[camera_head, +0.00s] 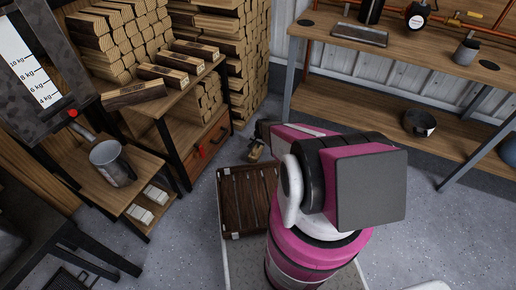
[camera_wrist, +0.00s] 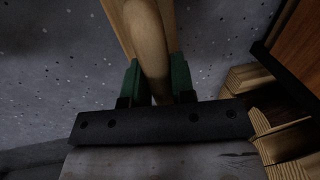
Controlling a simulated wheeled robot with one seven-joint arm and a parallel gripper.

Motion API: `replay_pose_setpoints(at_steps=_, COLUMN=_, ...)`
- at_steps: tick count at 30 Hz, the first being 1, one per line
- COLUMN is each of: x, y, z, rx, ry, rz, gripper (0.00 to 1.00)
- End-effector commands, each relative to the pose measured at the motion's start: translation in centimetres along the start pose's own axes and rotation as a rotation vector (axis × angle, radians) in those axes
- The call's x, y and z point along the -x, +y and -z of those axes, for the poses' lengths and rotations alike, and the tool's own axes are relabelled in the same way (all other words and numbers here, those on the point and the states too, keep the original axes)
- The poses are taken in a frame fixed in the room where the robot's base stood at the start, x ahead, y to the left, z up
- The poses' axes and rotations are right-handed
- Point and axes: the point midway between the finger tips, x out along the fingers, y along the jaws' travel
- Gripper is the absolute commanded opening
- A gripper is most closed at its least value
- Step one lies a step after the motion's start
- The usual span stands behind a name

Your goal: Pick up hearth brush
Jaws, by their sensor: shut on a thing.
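In the wrist view, my gripper (camera_wrist: 155,78) has its two green fingers closed on either side of a round, pale wooden handle, which I take to be the hearth brush (camera_wrist: 147,35). The handle runs away from the fingers to the top edge of the picture. The brush's bristles are not visible in the wrist view. In the head view my arm covers most of the area around the gripper. A small tan and dark shape (camera_head: 256,150) shows beside the arm, too small to identify for sure.
A wooden stand with stacked firewood (camera_head: 180,80) and an orange-brown drawer (camera_head: 207,143) is at the left of the arm. A low table holds a metal bucket (camera_head: 112,163). A workbench (camera_head: 430,45) stands at the right.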

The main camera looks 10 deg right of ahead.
Motion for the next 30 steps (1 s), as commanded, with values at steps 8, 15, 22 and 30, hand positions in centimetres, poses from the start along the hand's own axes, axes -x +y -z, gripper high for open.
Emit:
replay_pose_setpoints(at_steps=8, x=3.1, y=-3.7, z=-5.7, rx=0.005, ry=-0.002, rz=0.000, gripper=0.00)
replay_pose_setpoints(at_steps=15, x=4.7, y=-5.7, z=-8.5, rx=0.003, ry=-0.001, rz=-0.001, gripper=0.00)
replay_pose_setpoints(at_steps=22, x=5.1, y=-6.5, z=-9.4, rx=0.001, ry=-0.001, rz=-0.001, gripper=0.00)
replay_pose_setpoints(at_steps=30, x=5.1, y=-6.5, z=-9.4, rx=0.001, ry=-0.001, rz=-0.001, gripper=0.20)
